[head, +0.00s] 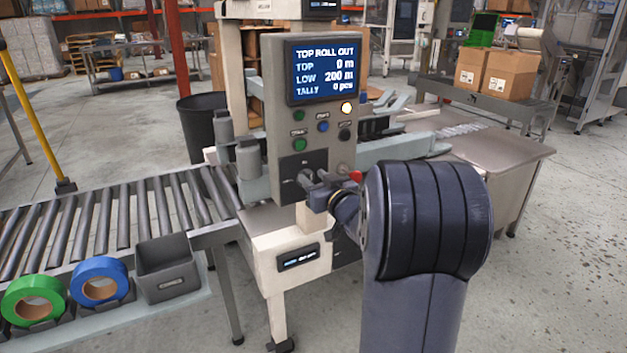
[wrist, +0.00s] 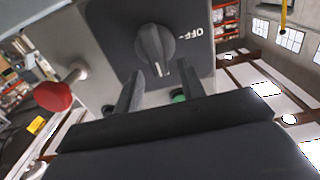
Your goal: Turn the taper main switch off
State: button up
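The main switch is a dark rotary knob (wrist: 156,46) on a black plate (wrist: 200,22) in the wrist view. Its white pointer mark faces down in the picture, while the OFF label (wrist: 195,34) lies to its right. My gripper (wrist: 160,82) is open, its two dark fingers apart just below the knob, and it does not hold the knob. In the head view my gripper (head: 312,187) is at the lower part of the grey control panel (head: 262,125), largely hiding the switch there. The panel's screen (head: 322,71) reads TOP ROLL OUT, TOP 0 m, LOW 200 m.
A red-tipped part (wrist: 53,96) sticks out close beside the switch in the wrist view. Several buttons and a lit lamp (head: 346,108) sit under the screen. A roller conveyor (head: 105,225) carries tape rolls (head: 98,281) and a grey bin (head: 168,268) along its front edge.

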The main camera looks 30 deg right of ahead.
jog(key=shift+w, duration=0.45)
jog(key=shift+c, duration=0.2)
grip_shut()
